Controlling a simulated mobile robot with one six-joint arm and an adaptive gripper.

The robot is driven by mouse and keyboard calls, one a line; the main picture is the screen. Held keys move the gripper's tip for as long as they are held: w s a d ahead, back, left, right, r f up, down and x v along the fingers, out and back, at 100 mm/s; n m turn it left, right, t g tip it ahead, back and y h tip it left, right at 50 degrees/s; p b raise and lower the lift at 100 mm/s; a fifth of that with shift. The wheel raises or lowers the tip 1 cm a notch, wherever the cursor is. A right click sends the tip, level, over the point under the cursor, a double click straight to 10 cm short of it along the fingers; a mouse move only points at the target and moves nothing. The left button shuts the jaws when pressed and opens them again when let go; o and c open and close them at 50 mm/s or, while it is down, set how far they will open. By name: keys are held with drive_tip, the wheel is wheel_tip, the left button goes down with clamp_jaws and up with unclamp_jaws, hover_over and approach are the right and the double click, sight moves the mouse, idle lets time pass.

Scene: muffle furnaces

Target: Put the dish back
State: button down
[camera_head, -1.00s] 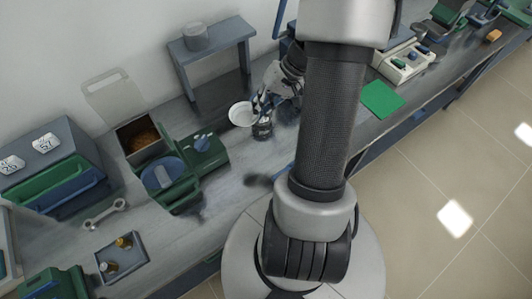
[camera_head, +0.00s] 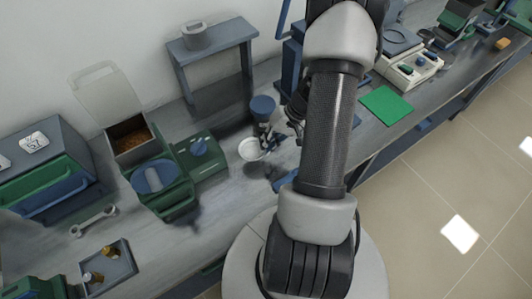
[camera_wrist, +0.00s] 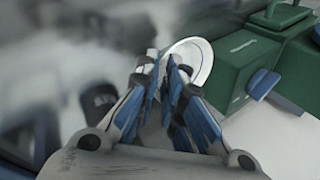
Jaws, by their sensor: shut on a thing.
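A white round dish (camera_head: 252,149) is at my gripper (camera_head: 273,143) in the head view, above the bench just right of the green device. In the wrist view the dish (camera_wrist: 196,58) shows just beyond the fingertips of my gripper (camera_wrist: 168,72), which are closed on its near edge. The fingers hide part of the dish. Whether it touches the bench below, I cannot tell.
A green device with a blue disc (camera_head: 158,178) stands left of the dish. A grey stand (camera_head: 212,42) bearing a grey pot (camera_head: 193,36) is behind. A blue-topped item (camera_head: 263,105) stands close behind my gripper. A green mat (camera_head: 387,105) lies to the right.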

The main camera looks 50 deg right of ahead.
sight(266, 158)
drive_tip(key=shift+f+b, duration=0.6)
drive_tip(key=shift+f, duration=1.55)
drive_tip(key=shift+f+b, duration=0.2)
drive_tip(key=shift+b, duration=0.1)
drive_tip(key=c, duration=1.7)
unclamp_jaws()
drive_tip(key=shift+r, duration=0.1)
drive_tip(key=shift+r, duration=0.1)
drive_tip(key=p+v, duration=0.4)
drive_tip(key=v, duration=0.8)
